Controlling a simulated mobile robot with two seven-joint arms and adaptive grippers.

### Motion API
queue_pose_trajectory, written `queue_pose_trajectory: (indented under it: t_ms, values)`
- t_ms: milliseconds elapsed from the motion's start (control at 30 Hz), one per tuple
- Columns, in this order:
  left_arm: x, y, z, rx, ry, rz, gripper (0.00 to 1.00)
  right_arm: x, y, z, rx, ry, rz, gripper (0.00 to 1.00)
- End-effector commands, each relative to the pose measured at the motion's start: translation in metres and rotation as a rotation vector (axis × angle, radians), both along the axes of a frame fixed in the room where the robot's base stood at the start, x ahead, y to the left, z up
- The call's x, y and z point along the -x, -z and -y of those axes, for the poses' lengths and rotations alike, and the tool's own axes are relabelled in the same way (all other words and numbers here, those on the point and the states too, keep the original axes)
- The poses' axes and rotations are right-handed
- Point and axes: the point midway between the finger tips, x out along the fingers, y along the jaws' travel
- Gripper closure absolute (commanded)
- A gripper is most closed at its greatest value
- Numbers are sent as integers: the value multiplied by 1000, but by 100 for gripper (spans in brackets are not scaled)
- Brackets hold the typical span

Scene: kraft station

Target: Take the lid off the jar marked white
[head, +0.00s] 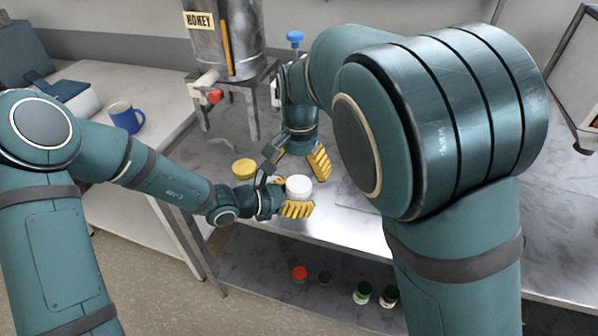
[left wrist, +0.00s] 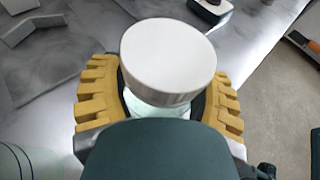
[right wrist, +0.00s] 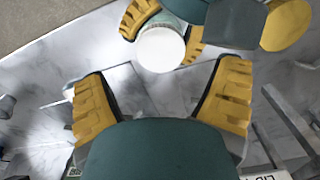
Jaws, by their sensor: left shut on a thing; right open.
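The jar's white lid (head: 299,185) sits on the jar, above the steel table near its front edge. In the left wrist view the lid (left wrist: 168,58) is level on the pale glass jar body (left wrist: 150,106), between my finger pads. My left gripper (left wrist: 158,100) is shut on the jar body, below the lid. In the head view my left gripper (head: 283,201) comes in from the left. My right gripper (head: 296,160) is open and empty, just behind the jar. In the right wrist view the lid (right wrist: 161,49) lies beyond my open fingers (right wrist: 160,92). No jar marking is readable.
A yellow-lidded jar (head: 243,168) stands just left of my left gripper. A honey tank (head: 228,45) with a tap stands behind on a stand. A blue mug (head: 126,117) is on the left counter. Jars with red (head: 300,273) and green lids (head: 363,288) are on the lower shelf.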

Motion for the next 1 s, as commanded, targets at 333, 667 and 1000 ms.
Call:
queue_pose_trajectory:
  t_ms: [333,667,1000]
  values:
    - [0,0,0,0,0,1,100,1,-21,0,2,233,-3,11]
    - [0,0,0,0,0,1,100,1,27,0,2,233,-3,11]
    - [0,0,0,0,0,1,100,1,52,-1,0,231,-1,11]
